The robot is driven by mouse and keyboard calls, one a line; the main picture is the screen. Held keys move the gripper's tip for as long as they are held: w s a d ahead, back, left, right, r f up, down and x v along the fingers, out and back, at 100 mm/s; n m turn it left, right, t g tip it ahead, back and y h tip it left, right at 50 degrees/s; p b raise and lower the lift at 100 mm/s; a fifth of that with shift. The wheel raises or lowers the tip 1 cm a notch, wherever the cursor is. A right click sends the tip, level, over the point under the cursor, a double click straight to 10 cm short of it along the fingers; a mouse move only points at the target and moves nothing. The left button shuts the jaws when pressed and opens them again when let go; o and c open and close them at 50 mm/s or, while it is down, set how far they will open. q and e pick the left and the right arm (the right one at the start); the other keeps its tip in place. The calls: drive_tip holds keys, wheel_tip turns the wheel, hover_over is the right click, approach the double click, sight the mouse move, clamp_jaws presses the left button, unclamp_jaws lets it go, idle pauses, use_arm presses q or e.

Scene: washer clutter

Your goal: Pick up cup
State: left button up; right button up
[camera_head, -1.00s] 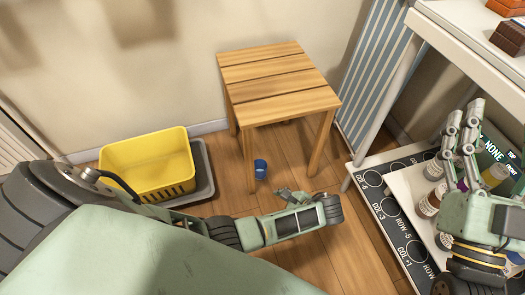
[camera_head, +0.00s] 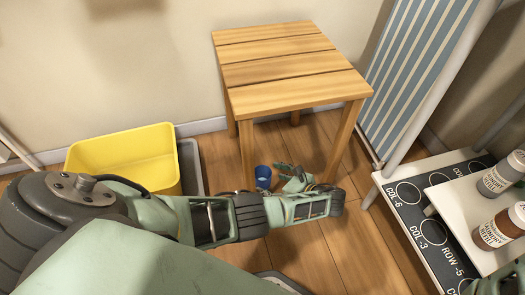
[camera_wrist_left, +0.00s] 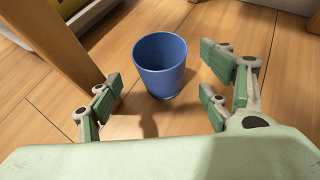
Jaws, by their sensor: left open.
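A small blue cup (camera_head: 263,177) stands upright on the wooden floor, near a front leg of the wooden stool. In the left wrist view the blue cup (camera_wrist_left: 161,64) is just beyond my fingers, roughly between them, with its open top showing and its inside empty. My left gripper (camera_head: 290,178) is low over the floor, just right of the cup in the head view. In the left wrist view my left gripper (camera_wrist_left: 158,92) is open, with its green-padded fingers apart and nothing held.
The wooden stool (camera_head: 290,70) stands over the floor by the cup, its legs close by. A yellow basket (camera_head: 125,150) sits at the left. A shelf (camera_head: 420,215) with bottles (camera_head: 498,226) and a striped ironing board (camera_head: 420,70) are at the right.

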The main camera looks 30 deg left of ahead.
sight(262, 176)
use_arm(q)
drive_tip(key=x, duration=0.1)
drive_tip(key=b+x, duration=0.1)
drive_tip(key=x, duration=0.1)
drive_tip(key=b+x, duration=0.1)
drive_tip(key=x, duration=0.1)
drive_tip(key=shift+w+a+r, duration=0.1)
drive_tip(key=shift+a+r, duration=0.05)
drive_tip(key=shift+r, duration=0.2)
drive_tip(key=shift+c, duration=0.4)
drive_tip(key=c, duration=1.3)
drive_tip(key=shift+r, duration=0.15)
